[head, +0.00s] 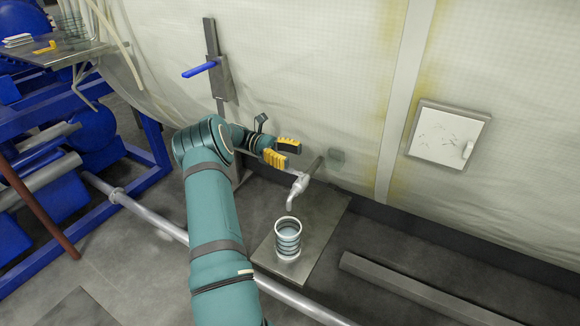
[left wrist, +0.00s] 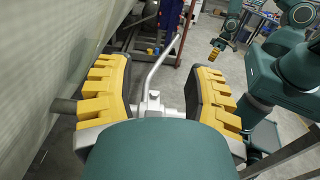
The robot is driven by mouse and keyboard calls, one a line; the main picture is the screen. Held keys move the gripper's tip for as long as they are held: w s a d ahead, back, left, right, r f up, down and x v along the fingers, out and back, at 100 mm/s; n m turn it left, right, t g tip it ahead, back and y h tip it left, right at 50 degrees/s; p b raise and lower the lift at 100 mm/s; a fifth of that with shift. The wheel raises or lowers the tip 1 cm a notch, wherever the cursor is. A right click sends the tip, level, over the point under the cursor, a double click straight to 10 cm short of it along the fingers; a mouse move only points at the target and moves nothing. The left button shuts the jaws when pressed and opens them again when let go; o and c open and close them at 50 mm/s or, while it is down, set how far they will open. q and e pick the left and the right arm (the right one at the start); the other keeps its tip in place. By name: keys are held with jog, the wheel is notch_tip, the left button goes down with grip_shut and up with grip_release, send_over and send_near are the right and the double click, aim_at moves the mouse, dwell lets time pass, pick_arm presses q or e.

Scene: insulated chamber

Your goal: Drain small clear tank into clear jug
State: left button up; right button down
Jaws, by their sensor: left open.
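A grey metal tap (head: 300,184) sticks out of the sheeted wall, its spout pointing down just above the jug. The clear jug (head: 288,238), ringed with a pale rim, stands upright on a dark floor plate. My left gripper (head: 281,152) is open by the wall, left of and behind the tap. In the left wrist view its yellow fingers (left wrist: 155,92) stand either side of the tap's bent metal handle (left wrist: 160,65), with no visible grip. My right gripper (left wrist: 215,49) seems to show small there; its jaws are unclear. I cannot pick out the small tank for certain.
A blue-handled lever (head: 200,69) is on the wall at upper left. A white hatch (head: 447,134) is at right. A long metal pipe (head: 150,218) crosses the floor beneath my arm. A grey beam (head: 425,290) lies at lower right. Blue machinery fills the left.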

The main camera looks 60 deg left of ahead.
aim_at(290, 169)
pick_arm(q)
jog(key=shift+r, duration=2.35)
jog(key=shift+f, duration=0.1)
